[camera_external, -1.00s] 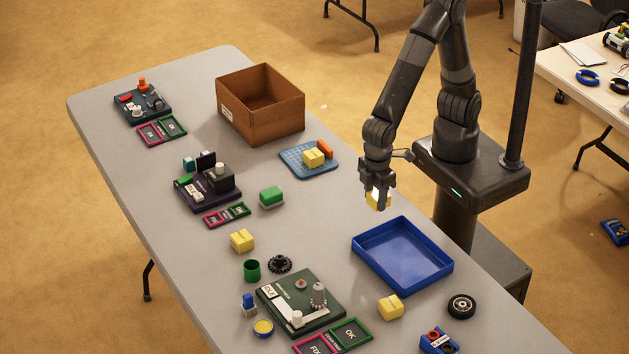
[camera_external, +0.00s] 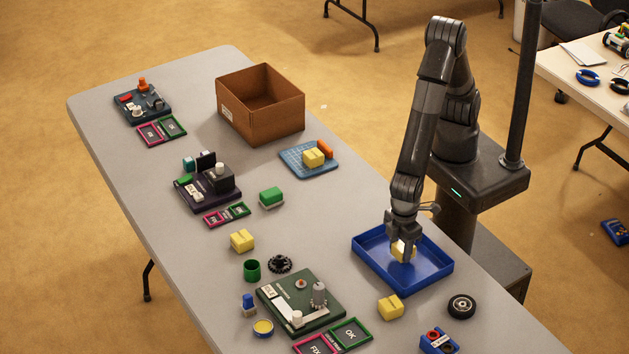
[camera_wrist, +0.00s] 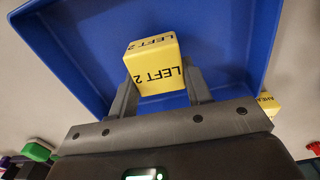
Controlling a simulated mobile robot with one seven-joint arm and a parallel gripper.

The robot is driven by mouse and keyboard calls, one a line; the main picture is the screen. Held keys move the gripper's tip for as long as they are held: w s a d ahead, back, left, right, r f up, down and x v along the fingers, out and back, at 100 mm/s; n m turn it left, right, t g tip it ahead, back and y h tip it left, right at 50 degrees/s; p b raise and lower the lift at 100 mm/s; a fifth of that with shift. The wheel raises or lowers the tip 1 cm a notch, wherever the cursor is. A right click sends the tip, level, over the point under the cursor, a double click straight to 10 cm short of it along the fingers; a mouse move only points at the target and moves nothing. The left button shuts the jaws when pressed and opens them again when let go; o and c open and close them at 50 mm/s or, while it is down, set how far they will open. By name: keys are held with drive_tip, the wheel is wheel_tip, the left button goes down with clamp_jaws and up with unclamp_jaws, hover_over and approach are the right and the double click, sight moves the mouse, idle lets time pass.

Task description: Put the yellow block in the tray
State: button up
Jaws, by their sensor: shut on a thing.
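My gripper (camera_external: 402,243) is shut on a yellow block (camera_external: 402,252) and holds it over the blue tray (camera_external: 381,273). In the wrist view the yellow block (camera_wrist: 155,68) sits between the two fingers and bears the text "LEFT 2". The blue tray (camera_wrist: 75,60) fills the view behind it. I cannot tell whether the block touches the tray floor. Other yellow blocks lie on the table: one (camera_external: 390,307) in front of the tray, one (camera_external: 242,240) left of it, and one (camera_external: 313,158) on a light blue plate (camera_external: 293,156).
A brown open box (camera_external: 285,123) stands at the back. A dark green board (camera_external: 275,294) is to the left. The tray looks otherwise empty.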

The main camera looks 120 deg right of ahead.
sight(400, 246)
drive_tip(key=shift+f, duration=0.75)
drive_tip(key=shift+f, duration=0.1)
drive_tip(key=o, duration=1)
wheel_tip(400, 246, up, 12)
